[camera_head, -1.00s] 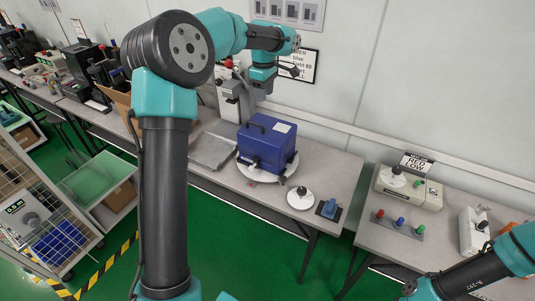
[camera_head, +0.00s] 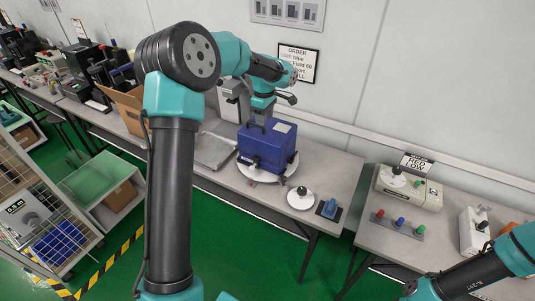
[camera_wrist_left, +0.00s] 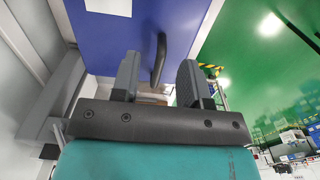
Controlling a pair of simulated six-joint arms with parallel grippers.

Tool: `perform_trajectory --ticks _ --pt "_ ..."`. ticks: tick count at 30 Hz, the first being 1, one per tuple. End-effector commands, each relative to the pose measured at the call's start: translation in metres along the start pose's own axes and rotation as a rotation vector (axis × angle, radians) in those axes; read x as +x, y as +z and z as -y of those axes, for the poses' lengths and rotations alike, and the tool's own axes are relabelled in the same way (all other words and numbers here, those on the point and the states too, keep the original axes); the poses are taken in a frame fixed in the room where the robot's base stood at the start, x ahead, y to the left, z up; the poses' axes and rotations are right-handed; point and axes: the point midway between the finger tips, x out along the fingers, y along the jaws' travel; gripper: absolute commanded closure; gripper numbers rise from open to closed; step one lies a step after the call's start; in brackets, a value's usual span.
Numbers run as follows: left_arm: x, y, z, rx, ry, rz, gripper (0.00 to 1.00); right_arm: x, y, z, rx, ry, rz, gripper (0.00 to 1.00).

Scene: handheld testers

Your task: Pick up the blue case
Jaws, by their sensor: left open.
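The blue case (camera_head: 266,150) stands on a round white plate (camera_head: 284,172) on the grey bench, with a white label on its lid. My left gripper (camera_head: 262,110) is right over the lid, pointing down, and its fingertips are hard to see in the head view. In the left wrist view the open fingers (camera_wrist_left: 158,62) stand on either side of the case's black handle (camera_wrist_left: 160,57), above the blue lid (camera_wrist_left: 118,35). I cannot tell whether they touch the handle. My right arm shows at the lower right, with its gripper out of view.
A grey tray (camera_head: 211,151) lies left of the case, and a cardboard box (camera_head: 126,108) stands farther left. A small white disc (camera_head: 300,199) and a blue block on a dark pad (camera_head: 328,209) lie in front. The wall is close behind.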

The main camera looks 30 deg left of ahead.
Motion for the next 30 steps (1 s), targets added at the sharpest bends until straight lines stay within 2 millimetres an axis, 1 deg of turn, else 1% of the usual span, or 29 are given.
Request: perform_trajectory --ticks 5,9,13,16,29,30 --pt "0.014 -0.001 0.002 0.0 -0.004 0.0 0.59 0.0 0.0 0.0 0.0 0.0 0.0 0.56" --pt "0.034 -0.003 0.004 0.0 -0.003 0.001 0.59 0.0 0.0 0.0 0.0 0.0 0.0 0.56" --pt "0.048 -0.003 0.003 0.001 -0.002 0.0 0.59 0.0 0.0 0.0 0.0 0.0 0.0 0.56" --pt "0.052 -0.003 0.003 0.0 -0.001 0.0 0.59 0.0 0.0 0.0 0.0 0.0 0.0 0.56" --pt "0.051 -0.003 0.003 0.0 0.0 0.0 0.59 0.0 0.0 0.0 0.0 0.0 0.0 0.56" --pt "0.051 -0.003 0.003 0.0 0.0 0.0 0.61 0.0 0.0 0.0 0.0 0.0 0.0 0.56"
